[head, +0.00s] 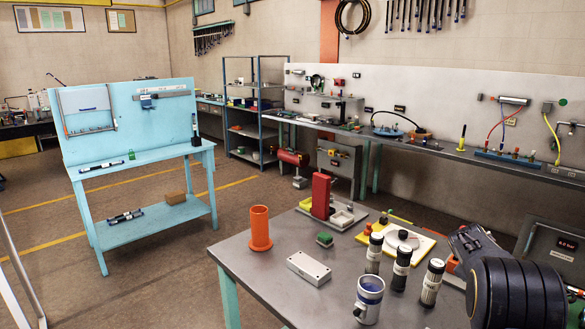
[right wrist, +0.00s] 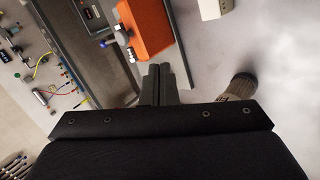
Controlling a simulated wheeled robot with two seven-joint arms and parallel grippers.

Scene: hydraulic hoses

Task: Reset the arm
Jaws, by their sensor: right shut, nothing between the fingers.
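My right gripper (right wrist: 163,72) shows in the right wrist view with its two dark fingers together and nothing between them. It is above the grey table, between an orange block (right wrist: 143,28) and a dark ribbed cylinder (right wrist: 241,84), touching neither as far as I can see. In the head view my right arm comes in at the lower right, over the right side of the near table (head: 265,272); its fingertips cannot be made out there. My left arm and gripper are out of view.
The near table holds an orange cup (head: 260,228), a white box (head: 309,268), a blue-and-white mug (head: 368,299), several dark cylinders (head: 400,270), a yellow board (head: 425,245) and a red block (head: 321,195). A blue bench (head: 140,185) stands left. A long workbench (head: 440,148) runs along the wall.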

